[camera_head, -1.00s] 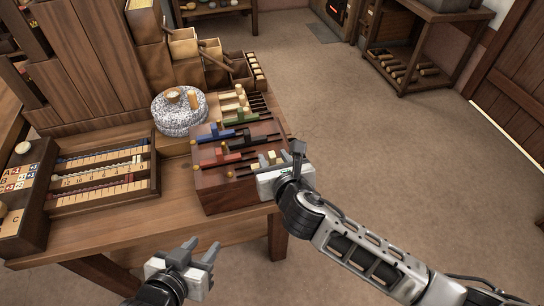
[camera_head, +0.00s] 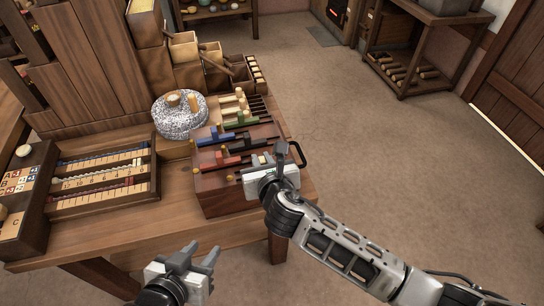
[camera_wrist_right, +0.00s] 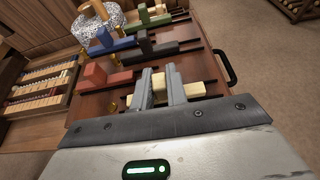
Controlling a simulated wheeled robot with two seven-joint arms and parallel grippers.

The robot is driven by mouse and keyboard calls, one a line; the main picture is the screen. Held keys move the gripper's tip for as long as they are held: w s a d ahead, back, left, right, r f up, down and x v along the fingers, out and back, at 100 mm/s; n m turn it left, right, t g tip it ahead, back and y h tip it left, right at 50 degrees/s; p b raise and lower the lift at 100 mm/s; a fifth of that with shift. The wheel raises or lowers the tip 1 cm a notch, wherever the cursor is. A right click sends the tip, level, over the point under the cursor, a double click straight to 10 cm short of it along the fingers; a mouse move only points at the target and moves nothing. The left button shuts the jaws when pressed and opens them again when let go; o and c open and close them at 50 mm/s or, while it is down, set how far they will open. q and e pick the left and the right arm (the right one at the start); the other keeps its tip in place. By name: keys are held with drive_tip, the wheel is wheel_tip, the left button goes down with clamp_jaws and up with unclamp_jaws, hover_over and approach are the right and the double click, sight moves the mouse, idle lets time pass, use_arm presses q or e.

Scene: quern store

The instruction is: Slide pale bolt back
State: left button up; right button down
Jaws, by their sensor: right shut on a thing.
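The pale bolt (camera_wrist_right: 194,89) lies in the near slot of the dark wooden bolt box (camera_wrist_right: 85,130). It also shows in the head view (camera_head: 256,160), mostly hidden by my right gripper. My right gripper (camera_wrist_right: 159,76) is shut on the pale bolt's upright part, with pale wood showing between and beside its fingers. In the head view my right gripper (camera_head: 272,163) is over the box's near right part. My left gripper (camera_head: 198,254) is open and empty in front of the table, apart from the box.
Red (camera_wrist_right: 104,76), blue (camera_wrist_right: 110,45) and green (camera_head: 241,119) bolts lie in the slots behind. A black handle (camera_wrist_right: 225,68) sticks out at the box's right side. A speckled quern stone (camera_head: 180,118) and a counting board (camera_head: 100,180) stand to the left. The floor at right is clear.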

use_arm(q)
drive_tip(key=shift+s+f, duration=0.1)
drive_tip(key=shift+f, duration=0.05)
use_arm(e)
drive_tip(key=shift+s+a, duration=0.2)
drive_tip(key=shift+a, duration=0.35)
drive_tip(key=shift+s+a, duration=0.2)
drive_tip(key=shift+a, duration=0.3)
drive_tip(key=c, duration=1.4)
unclamp_jaws()
drive_tip(key=shift+a, duration=0.1)
use_arm(q)
drive_tip(key=shift+a, duration=0.15)
use_arm(e)
drive_tip(key=shift+s+d+r, duration=0.15)
drive_tip(key=shift+s+d, duration=0.05)
drive_tip(key=shift+s, duration=0.1)
use_arm(q)
drive_tip(key=shift+a+r+p, duration=0.15)
drive_tip(key=shift+r+p, duration=0.4)
drive_tip(key=shift+p, duration=0.65)
use_arm(e)
drive_tip(key=v, duration=1.5)
drive_tip(key=shift+s+r, duration=0.1)
